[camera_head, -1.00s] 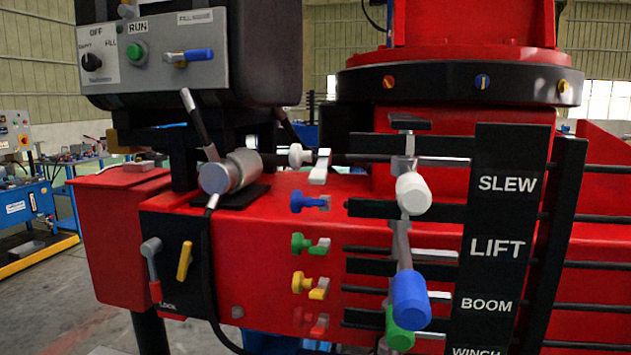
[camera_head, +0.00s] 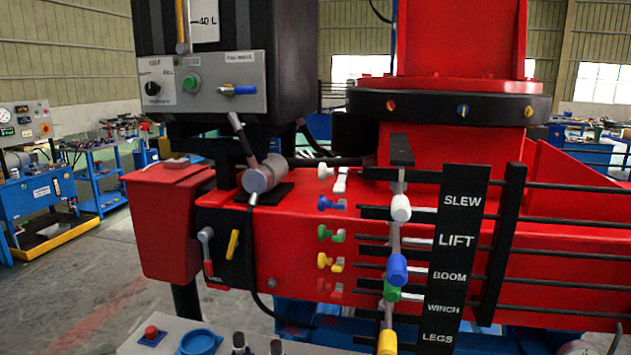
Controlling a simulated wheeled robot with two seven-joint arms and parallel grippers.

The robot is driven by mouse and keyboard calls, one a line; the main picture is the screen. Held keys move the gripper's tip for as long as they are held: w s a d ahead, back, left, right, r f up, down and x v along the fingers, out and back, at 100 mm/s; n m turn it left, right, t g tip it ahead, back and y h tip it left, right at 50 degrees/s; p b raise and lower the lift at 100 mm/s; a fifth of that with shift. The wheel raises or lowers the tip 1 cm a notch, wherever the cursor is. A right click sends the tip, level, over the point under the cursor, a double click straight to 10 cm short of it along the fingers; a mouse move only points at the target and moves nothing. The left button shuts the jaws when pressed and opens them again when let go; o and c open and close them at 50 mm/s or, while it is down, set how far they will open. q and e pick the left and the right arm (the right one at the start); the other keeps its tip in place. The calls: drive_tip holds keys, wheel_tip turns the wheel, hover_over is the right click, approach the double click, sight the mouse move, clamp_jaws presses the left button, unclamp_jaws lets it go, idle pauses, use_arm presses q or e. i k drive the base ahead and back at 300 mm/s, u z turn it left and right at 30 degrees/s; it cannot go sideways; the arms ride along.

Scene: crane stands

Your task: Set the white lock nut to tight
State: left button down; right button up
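The white lock nut (camera_head: 325,171) is the top one in a column of coloured nuts on the front of the red crane body (camera_head: 300,240). A white tab (camera_head: 341,180) stands beside it on the right. Below are the blue nut (camera_head: 324,203), the green nut (camera_head: 324,233), the yellow nut (camera_head: 323,260) and a red nut (camera_head: 323,285). Whether the white nut is loose or tight cannot be told at this size. Neither of my grippers shows in the view.
Levers with white (camera_head: 401,208), blue (camera_head: 397,270) and yellow (camera_head: 387,342) knobs stand right of the nuts, by the label board (camera_head: 455,255). A grey cylinder with a handle (camera_head: 264,174) sits to the left. A control panel (camera_head: 200,86) hangs above. A grey console (camera_head: 185,338) is at the bottom.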

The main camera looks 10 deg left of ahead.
sight(339, 187)
drive_tip(key=z, duration=2.35)
drive_tip(key=k, duration=0.75)
drive_tip(key=u, duration=1.8)
